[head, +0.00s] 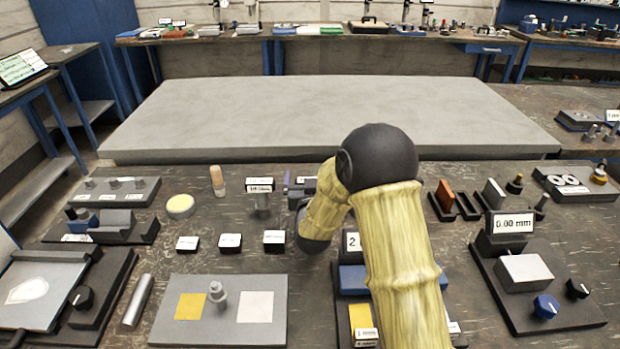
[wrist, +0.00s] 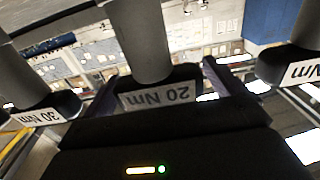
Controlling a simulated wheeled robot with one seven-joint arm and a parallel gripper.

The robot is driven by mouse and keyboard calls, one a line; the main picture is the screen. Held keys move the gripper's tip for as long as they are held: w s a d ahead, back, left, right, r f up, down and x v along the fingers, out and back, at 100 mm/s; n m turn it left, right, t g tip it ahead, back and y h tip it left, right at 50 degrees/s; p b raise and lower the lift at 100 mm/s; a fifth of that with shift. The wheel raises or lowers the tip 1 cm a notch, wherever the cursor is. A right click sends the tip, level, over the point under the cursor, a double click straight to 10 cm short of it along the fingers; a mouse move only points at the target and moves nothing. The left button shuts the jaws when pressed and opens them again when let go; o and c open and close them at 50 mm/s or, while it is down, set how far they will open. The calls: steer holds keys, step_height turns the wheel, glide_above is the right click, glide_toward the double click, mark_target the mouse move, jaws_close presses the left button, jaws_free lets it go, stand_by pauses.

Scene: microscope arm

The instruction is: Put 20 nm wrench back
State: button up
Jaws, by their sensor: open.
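In the wrist view a grey cylindrical wrench body (wrist: 143,38) stands in a dark block with an upside-down label 20 Nm (wrist: 158,95). The purple fingers of my gripper (wrist: 157,72) are apart, one on each side of it, with no clear contact. Whether the wrench is fully seated cannot be told. In the head view my arm hides most of my gripper; a purple finger (head: 286,183) shows beside a grey cylinder (head: 262,203) under small white labels too small to read surely.
In the wrist view a 30 Nm unit (wrist: 40,110) is close on the left, and another Nm-labelled one (wrist: 295,72) on the right. In the head view, small labelled blocks (head: 230,243) and a grey plate (head: 219,335) lie in front. A large grey table (head: 330,110) behind is bare.

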steer(key=shift+s+r, duration=0.1)
steer(key=shift+s, duration=0.05)
steer(key=s, duration=0.7)
steer(key=shift+s+b, duration=0.15)
steer(key=shift+b, duration=0.15)
steer(key=shift+r, duration=0.1)
